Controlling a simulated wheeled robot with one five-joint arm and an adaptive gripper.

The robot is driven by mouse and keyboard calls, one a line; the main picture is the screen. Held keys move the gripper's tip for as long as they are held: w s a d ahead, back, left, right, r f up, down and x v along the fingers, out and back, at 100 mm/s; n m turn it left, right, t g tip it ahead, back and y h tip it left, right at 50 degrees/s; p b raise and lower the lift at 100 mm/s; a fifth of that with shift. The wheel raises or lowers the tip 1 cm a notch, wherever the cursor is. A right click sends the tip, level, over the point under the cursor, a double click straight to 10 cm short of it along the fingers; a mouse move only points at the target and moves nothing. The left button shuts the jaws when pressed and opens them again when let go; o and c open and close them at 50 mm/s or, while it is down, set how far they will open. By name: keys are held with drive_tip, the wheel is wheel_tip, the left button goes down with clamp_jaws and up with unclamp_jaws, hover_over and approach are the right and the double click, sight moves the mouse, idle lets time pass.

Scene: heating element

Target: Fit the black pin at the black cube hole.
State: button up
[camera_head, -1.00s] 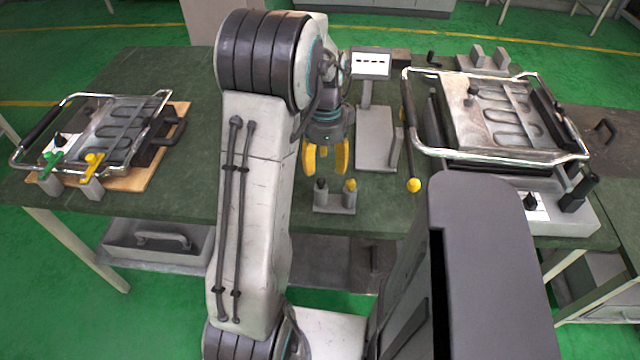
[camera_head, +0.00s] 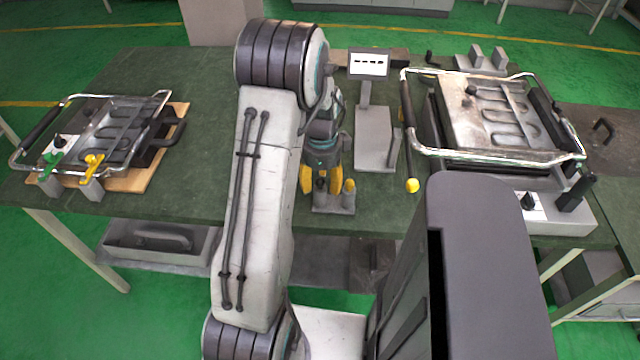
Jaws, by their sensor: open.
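The black pin (camera_head: 320,186) stands upright in a small grey stand (camera_head: 334,209), left of a yellow pin (camera_head: 349,187). My gripper (camera_head: 320,183) points down over the black pin. Its yellow fingers are open, one on each side of the pin. I cannot tell whether either finger touches it. I cannot make out for certain which block is the black cube with the hole. A small dark block (camera_head: 400,57) lies at the back of the table.
A heating-element unit with a metal frame (camera_head: 568,155) stands at the right. A smaller one (camera_head: 36,130) is at the left on a wooden board, with green (camera_head: 50,160) and yellow (camera_head: 93,163) pins in front. A display stand (camera_head: 374,140) is right of my gripper.

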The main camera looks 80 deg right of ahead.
drive_tip(key=shift+f, duration=0.2)
clamp_jaws()
idle(0.5)
